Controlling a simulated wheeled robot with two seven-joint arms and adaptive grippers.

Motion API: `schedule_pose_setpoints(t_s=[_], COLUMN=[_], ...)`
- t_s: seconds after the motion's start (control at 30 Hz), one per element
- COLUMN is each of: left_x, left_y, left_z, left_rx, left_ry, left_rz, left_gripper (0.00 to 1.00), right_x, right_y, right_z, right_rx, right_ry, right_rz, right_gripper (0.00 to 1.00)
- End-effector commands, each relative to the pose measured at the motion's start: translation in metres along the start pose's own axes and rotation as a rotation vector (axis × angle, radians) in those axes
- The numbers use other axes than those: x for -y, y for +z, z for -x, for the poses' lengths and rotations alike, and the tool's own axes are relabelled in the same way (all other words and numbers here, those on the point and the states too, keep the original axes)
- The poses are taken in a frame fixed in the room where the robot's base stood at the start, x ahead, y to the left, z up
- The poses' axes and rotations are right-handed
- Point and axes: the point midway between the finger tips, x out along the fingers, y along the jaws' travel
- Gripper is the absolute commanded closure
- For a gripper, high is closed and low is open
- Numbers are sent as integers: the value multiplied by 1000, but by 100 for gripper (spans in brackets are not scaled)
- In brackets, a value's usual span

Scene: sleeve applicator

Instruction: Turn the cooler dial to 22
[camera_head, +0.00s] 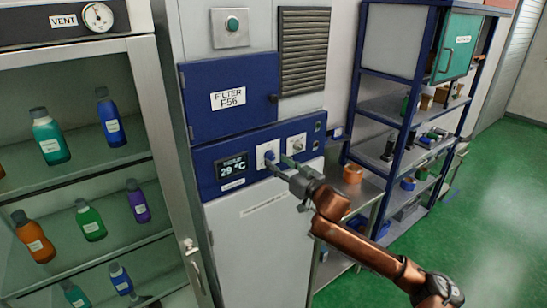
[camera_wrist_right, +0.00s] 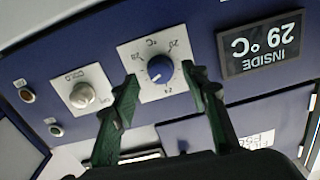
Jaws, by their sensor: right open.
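The blue cooler dial (camera_head: 269,155) sits on a white plate on the blue panel of the tall grey cabinet. In the right wrist view, which shows the panel upside down, the dial (camera_wrist_right: 160,68) has a scale marked °C around it. Its white pointer mark is at its lower left there; the exact setting is hard to read. The display (camera_head: 232,168) beside it reads 29 °C, labelled INSIDE in the wrist view (camera_wrist_right: 263,43). My right gripper (camera_head: 277,162) is open, its green fingers (camera_wrist_right: 159,76) on either side of the dial. I cannot tell whether they touch it.
A second, pale knob marked COLD (camera_wrist_right: 82,94) sits beside the dial on its own plate. A glass-fronted bottle cabinet (camera_head: 143,100) stands at the left. A blue-framed shelf (camera_head: 405,150) stands at the right. The green floor (camera_head: 490,200) is clear at the far right.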

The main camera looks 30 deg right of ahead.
Motion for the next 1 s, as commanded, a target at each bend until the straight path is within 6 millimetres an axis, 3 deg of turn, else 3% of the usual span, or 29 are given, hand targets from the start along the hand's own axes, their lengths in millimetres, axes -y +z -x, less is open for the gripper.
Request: schedule_pose_setpoints(t_s=[0.2,0.53,1.0], left_x=[0,-1,-1], left_y=[-1,-1,-2], left_z=[9,9,9], left_rx=[0,-1,-2], left_ry=[0,1,1], left_rz=[0,-1,0], left_gripper=[74,74,74], right_x=[0,0,0], right_y=[-1,0,0], right_z=[-23,-27,-27], right_rx=[0,0,0], right_ry=[1,0,1], right_rz=[-1,1,1], right_gripper=[59,59,90])
